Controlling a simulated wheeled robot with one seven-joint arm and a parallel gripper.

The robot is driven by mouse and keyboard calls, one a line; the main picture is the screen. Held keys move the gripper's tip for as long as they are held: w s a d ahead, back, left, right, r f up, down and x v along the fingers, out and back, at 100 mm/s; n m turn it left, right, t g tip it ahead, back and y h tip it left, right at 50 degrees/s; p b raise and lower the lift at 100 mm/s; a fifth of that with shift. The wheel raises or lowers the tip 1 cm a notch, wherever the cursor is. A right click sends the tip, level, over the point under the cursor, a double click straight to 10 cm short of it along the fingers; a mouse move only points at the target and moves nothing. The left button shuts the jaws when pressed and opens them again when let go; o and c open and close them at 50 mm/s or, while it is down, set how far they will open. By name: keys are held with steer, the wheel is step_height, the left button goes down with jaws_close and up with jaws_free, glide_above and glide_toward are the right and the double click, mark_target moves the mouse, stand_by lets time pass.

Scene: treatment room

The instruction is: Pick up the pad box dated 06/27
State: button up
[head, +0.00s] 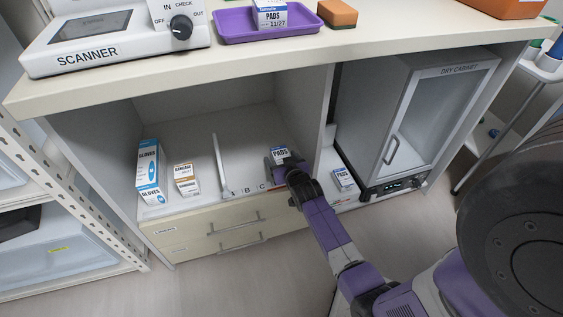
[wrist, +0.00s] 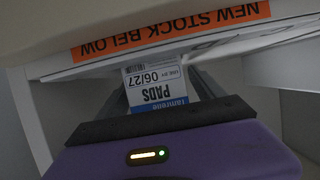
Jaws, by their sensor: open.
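The pad box dated 06/27 (wrist: 155,85) shows upside down in the wrist view, with "PADS" and the date readable. In the head view a pads box (head: 280,152) stands on the open shelf, at the end of my arm. My gripper (wrist: 160,92) is open, with one finger on each side of the box. I cannot tell whether either finger touches it. The lower part of the box is hidden behind my gripper body.
Another pads box (head: 343,178) stands right of the partition. A box dated 11/27 (head: 272,16) is in the purple tray (head: 308,31). A gloves box (head: 149,172), bandage box (head: 186,180) and white divider (head: 219,163) are left. An orange "NEW STOCK BELOW" label (wrist: 170,32) is near.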

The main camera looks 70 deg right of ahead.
steer(key=shift+c, duration=0.5)
steer(key=c, duration=1.4)
steer(key=shift+r, duration=0.1)
